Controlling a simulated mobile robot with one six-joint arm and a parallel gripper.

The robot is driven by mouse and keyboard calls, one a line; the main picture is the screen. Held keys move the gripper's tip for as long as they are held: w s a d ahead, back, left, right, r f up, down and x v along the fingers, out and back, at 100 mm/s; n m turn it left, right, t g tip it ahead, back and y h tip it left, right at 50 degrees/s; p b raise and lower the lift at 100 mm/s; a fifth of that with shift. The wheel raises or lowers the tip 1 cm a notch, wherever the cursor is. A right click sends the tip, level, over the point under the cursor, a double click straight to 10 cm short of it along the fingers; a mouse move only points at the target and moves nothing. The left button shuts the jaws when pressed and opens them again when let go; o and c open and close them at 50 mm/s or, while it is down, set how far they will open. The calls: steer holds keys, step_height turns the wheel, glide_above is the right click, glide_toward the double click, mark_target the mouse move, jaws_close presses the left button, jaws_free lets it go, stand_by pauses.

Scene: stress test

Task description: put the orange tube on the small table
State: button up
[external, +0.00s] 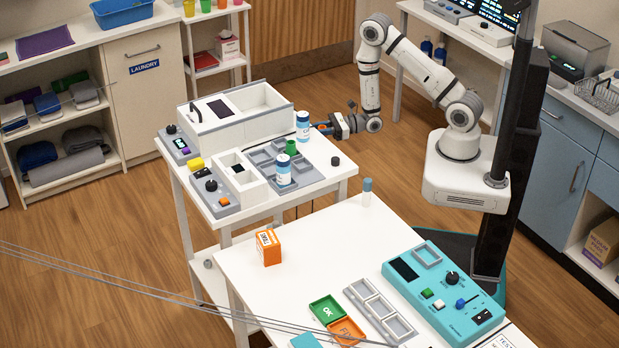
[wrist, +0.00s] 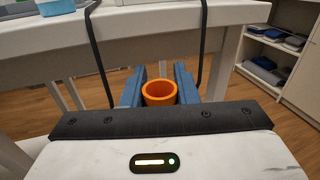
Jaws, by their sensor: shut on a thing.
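The orange tube (wrist: 159,94) is a short, hollow ring-like piece, seen from above its open end in the wrist view. My gripper (wrist: 158,86) is shut on it, with one blue finger on each side. In the external view my gripper (external: 328,126) is beside the right back edge of the white table (external: 335,172) that carries the white devices. The tube is barely visible there. In the wrist view the white table edge (wrist: 225,16) lies ahead of the fingers. I cannot tell whether the tube touches the table.
White-blue bottles (external: 303,126), a green cup (external: 291,147), a grey tray (external: 262,160) and a black cap (external: 335,161) stand close to my gripper on that table. A front table (external: 320,235) holds an orange box (external: 268,246) and a teal device (external: 445,290).

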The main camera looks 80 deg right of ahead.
step_height(320, 180, up, 24)
steer(key=a+n+g+y+p, duration=0.55)
steer(key=a+p, duration=0.45)
steer(key=a, duration=2.2)
steer(key=shift+m+y, duration=0.25)
steer(key=shift+s+a+f+b, duration=0.15)
steer(key=shift+f+b, duration=0.4)
steer(key=shift+f, duration=1.5)
steer(key=shift+s+f+b, duration=0.2)
steer(key=shift+f+b, duration=0.4)
steer(key=shift+f, duration=1.4)
steer(key=shift+s+a+f+b, duration=0.15)
steer(key=shift+f+b, duration=0.4)
steer(key=shift+f, duration=1.5)
steer(key=shift+f+b, duration=0.3)
steer(key=o, duration=1.1)
steer(key=shift+s, duration=0.1)
